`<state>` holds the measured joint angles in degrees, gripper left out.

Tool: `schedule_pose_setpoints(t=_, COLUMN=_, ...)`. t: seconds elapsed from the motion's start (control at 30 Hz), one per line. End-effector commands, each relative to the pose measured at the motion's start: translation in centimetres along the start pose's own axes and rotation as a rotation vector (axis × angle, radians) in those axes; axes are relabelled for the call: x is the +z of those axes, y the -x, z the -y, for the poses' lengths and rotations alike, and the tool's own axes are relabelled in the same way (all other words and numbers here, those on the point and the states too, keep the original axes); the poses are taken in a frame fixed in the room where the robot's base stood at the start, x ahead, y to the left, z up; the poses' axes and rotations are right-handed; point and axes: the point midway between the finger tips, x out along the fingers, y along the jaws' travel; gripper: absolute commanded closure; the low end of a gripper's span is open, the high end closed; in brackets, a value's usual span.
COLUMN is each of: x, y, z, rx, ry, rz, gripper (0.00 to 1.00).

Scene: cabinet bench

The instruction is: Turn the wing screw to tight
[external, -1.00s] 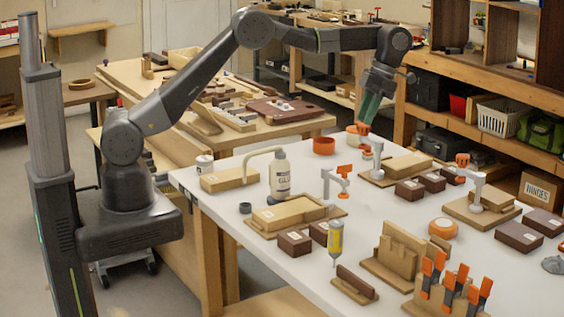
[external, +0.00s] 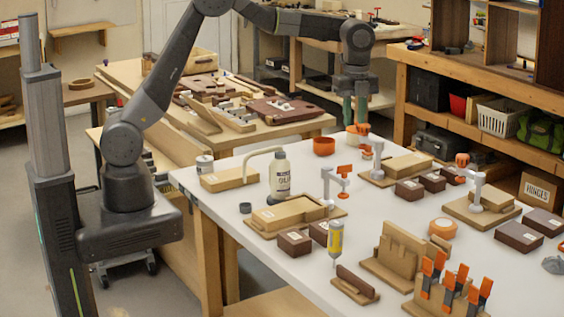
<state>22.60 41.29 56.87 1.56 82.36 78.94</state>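Three grey clamps stand on wooden boards on the white table, each with orange parts: a front one (external: 327,186), a back one (external: 378,158) and a right one (external: 477,190). An orange wing screw (external: 343,170) shows on the front clamp and another orange piece (external: 462,160) tops the right one. My gripper (external: 355,122) points straight down over the back clamp. Its green fingertips are at or just above an orange piece (external: 357,130) there. Whether they touch or grip it is too small to tell.
An orange cup (external: 324,146) stands just left of the back clamp. A glue bottle (external: 281,174), brown boxes (external: 409,190), an orange tape roll (external: 443,228) and a rack of orange-handled clamps (external: 447,296) stand around. A strip of white table behind the front clamp is clear.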

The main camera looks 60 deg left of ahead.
Motion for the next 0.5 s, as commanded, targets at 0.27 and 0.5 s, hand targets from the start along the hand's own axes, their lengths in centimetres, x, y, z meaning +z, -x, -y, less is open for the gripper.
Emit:
schedule_pose_setpoints(t=0.27, x=0.1, y=0.1, z=-2.5, rx=-0.138, ry=0.553, rz=-0.039, gripper=0.74)
schedule_pose_setpoints(t=0.5, x=0.3, y=0.1, z=-5.0, rx=-0.236, ry=1.027, rz=-0.144, gripper=0.74)
